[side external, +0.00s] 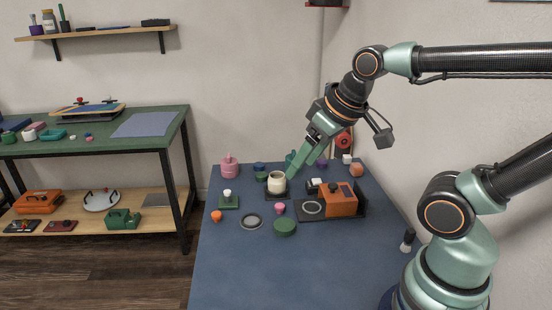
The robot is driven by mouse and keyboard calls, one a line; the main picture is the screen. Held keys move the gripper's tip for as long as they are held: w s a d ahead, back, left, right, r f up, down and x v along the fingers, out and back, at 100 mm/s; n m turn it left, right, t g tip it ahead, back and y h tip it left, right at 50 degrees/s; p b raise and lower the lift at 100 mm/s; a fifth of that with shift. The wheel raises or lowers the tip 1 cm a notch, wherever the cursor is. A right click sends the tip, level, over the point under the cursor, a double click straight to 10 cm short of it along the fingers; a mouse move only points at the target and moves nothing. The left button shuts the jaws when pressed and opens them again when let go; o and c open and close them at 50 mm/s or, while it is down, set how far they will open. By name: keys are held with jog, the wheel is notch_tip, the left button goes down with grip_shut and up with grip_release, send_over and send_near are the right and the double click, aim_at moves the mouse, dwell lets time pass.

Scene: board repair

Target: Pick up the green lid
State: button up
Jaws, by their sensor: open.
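A round dark green piece (285,228), which looks like a lid, lies flat at the front middle of the blue table. A square green piece with a white knob (228,201) lies at the left; I cannot tell for certain which of the two is the green lid. My gripper (292,178) is open and points down and left. Its tips are just right of a cream cup (276,183) on a dark square base. It is behind and above the round green piece, apart from it. Whether the tips touch the cup is unclear.
An orange box (341,200) on a dark tray stands right of the round green piece. A grey ring (251,222), a pink knob (280,209) and an orange piece (216,216) lie nearby. A pink jar (229,167) stands at back left. The table's front (290,275) is clear.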

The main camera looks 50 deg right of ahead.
dwell(0.4)
jog(key=o, duration=0.5)
jog(key=m+g, duration=0.6)
jog(key=m, duration=1.9)
send_over(284, 225)
notch_tip(284, 225, down, 13)
notch_tip(284, 225, down, 6)
jog(key=shift+r, duration=0.1)
jog(key=shift+w+f, duration=0.1)
jog(key=shift+f, duration=2.9)
